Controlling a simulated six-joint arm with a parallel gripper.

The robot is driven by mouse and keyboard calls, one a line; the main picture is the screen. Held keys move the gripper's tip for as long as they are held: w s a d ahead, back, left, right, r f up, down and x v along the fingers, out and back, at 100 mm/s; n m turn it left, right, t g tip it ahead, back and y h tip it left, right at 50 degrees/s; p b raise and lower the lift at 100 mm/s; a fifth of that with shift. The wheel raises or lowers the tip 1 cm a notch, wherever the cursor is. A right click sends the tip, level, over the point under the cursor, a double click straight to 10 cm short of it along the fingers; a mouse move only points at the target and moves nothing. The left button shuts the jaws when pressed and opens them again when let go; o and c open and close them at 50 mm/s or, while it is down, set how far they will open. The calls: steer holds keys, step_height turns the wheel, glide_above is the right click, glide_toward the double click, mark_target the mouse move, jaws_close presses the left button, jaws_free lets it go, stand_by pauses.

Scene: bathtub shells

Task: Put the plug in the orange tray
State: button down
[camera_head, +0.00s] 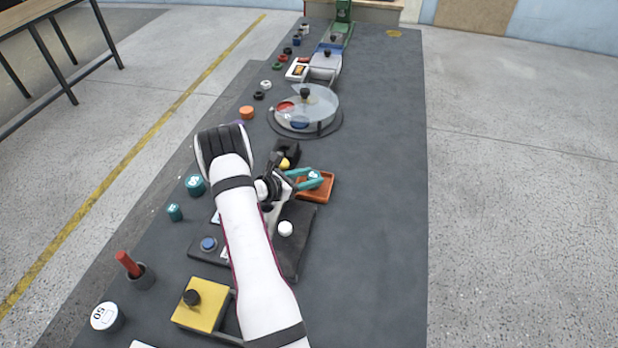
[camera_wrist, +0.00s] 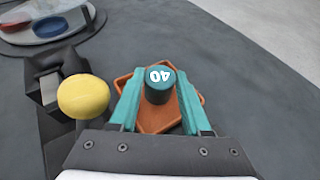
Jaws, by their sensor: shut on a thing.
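The orange tray (camera_head: 329,193) lies on the dark bench, just right of the black block with the yellow knob. It also shows in the wrist view (camera_wrist: 154,122), behind and below my fingers. My gripper (camera_head: 309,180) has teal fingers and is over the tray. It is shut on a dark teal plug (camera_wrist: 159,95), a short cylinder with a white "40" on its top. The plug stands upright between the fingers in the wrist view. Whether its base touches the tray floor cannot be told.
A yellow knob (camera_wrist: 83,96) on a black block stands close left of my gripper. A round glass-topped turntable (camera_head: 305,108) is farther back. Other teal cylinders (camera_head: 195,185) stand on the left. The bench right of the tray is clear.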

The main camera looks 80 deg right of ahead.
steer(key=shift+f, duration=0.2)
steer(key=shift+f, duration=0.1)
steer(key=c, duration=0.6)
jaws_free()
steer(key=shift+c, duration=0.2)
steer(key=v, duration=1.2)
steer(key=w+a+r+m+t+y, duration=0.1)
steer(key=a+r+m+y, duration=0.1)
steer(key=a+r+m, duration=0.5)
steer(key=a+r+m+y, duration=0.2)
steer(key=a+r, duration=0.2)
steer(key=a, duration=0.6)
steer(key=s+a+r+m+t+y, duration=0.1)
steer(key=s+a+m+t+y, duration=0.1)
steer(key=a, duration=0.7)
steer(key=s+a+r+m+t+y, duration=0.1)
steer(key=s+a+m+t+y, duration=0.1)
steer(key=a, duration=0.8)
steer(key=s+a+r+m+t+y, duration=0.2)
steer(key=a+m+y, duration=0.1)
steer(key=a, duration=0.6)
steer(key=shift+a+m+y, duration=0.25)
steer(key=shift+m+y, duration=0.05)
steer(key=shift+y, duration=0.6)
